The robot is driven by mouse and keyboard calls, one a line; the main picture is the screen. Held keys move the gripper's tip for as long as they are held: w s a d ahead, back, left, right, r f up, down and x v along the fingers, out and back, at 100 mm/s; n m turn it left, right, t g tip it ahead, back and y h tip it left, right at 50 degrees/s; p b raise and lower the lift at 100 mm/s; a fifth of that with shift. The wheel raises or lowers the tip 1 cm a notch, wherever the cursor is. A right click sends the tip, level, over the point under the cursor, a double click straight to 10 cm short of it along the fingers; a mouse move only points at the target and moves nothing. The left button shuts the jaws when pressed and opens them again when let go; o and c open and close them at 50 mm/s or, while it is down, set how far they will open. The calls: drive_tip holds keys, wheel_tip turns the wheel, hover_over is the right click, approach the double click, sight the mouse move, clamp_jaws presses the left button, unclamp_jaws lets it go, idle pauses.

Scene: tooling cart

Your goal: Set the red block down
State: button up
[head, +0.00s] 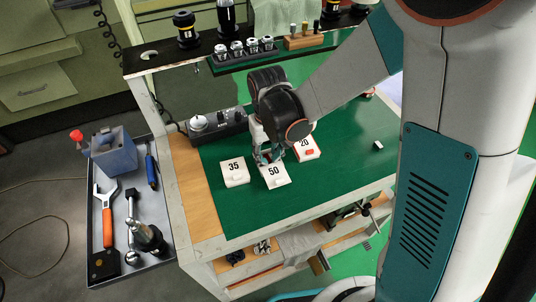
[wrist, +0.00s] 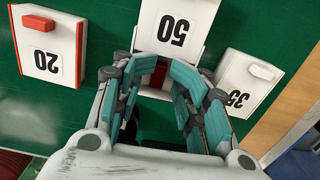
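A dark red block (wrist: 159,74) shows between the fingertips of my gripper in the wrist view, partly hidden by the fingers. My gripper (wrist: 154,68) has a finger on each side of it, apparently shut on it. It is at the edge of the white box marked 50 (wrist: 178,27). In the head view my gripper (head: 265,157) points down just behind the 50 box (head: 274,177), and the block is hard to make out there. Whether the block touches the surface beneath cannot be told.
The white box marked 35 (head: 234,172) stands left of the 50 box. The box marked 20 (head: 306,149), with a red piece on it, stands to the right. A black control box (head: 215,124) is behind. The green top (head: 340,170) is mostly clear on the right.

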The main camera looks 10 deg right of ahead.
sight(268, 159)
wheel_tip(268, 159, up, 11)
drive_tip(key=p, duration=0.3)
drive_tip(key=shift+r, duration=0.15)
idle(0.7)
